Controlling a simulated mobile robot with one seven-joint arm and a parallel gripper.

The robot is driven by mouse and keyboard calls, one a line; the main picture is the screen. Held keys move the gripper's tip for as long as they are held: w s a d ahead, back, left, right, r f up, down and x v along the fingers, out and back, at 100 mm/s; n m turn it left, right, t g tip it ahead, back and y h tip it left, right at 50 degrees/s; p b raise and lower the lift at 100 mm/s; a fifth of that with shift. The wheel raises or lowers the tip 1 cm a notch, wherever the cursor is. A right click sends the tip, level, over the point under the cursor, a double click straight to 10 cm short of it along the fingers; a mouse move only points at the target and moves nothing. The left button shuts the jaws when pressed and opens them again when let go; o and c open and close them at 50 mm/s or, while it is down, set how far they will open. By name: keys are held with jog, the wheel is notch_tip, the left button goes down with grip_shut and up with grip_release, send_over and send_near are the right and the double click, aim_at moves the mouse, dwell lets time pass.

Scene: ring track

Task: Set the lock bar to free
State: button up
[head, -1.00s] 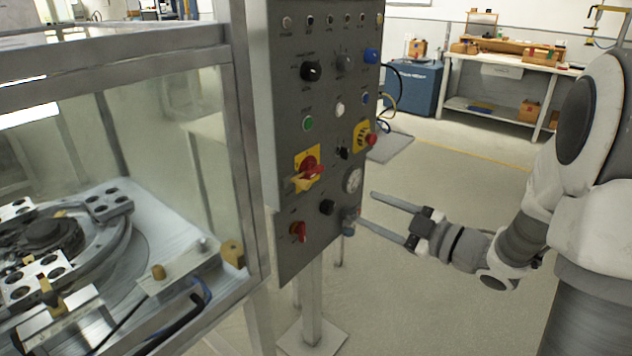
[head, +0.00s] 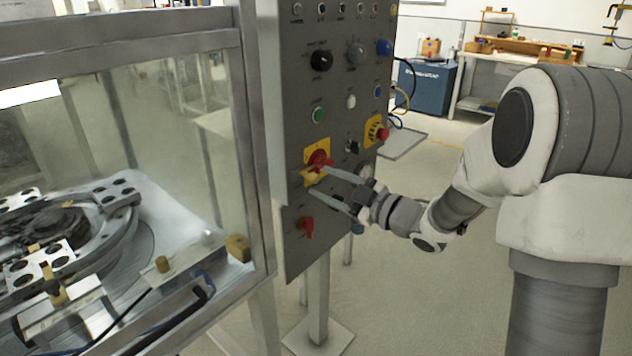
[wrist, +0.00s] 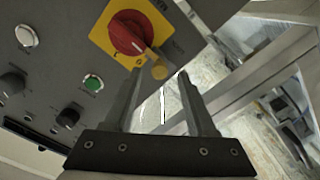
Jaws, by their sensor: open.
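The lock bar (head: 311,178) is a tan-yellow piece just below a red rotary switch (head: 318,158) on a yellow plate, on the grey control panel. In the wrist view, the red switch (wrist: 131,33) is at the top and the tan end of the lock bar (wrist: 159,69) shows below it. My gripper (head: 318,181) is open in front of the lock bar. In the wrist view, the tan end appears between my fingertips (wrist: 161,74), near the left one. I cannot tell whether they touch it. The bar is partly hidden in the head view.
A red-handled knob (head: 306,226) sits below the lock bar. A yellow-backed red button (head: 376,132) and several knobs are nearby on the panel. A glass-walled metal enclosure (head: 258,130) stands close on the left.

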aim_at(318, 179)
jog(key=shift+x, duration=1.7)
grip_shut()
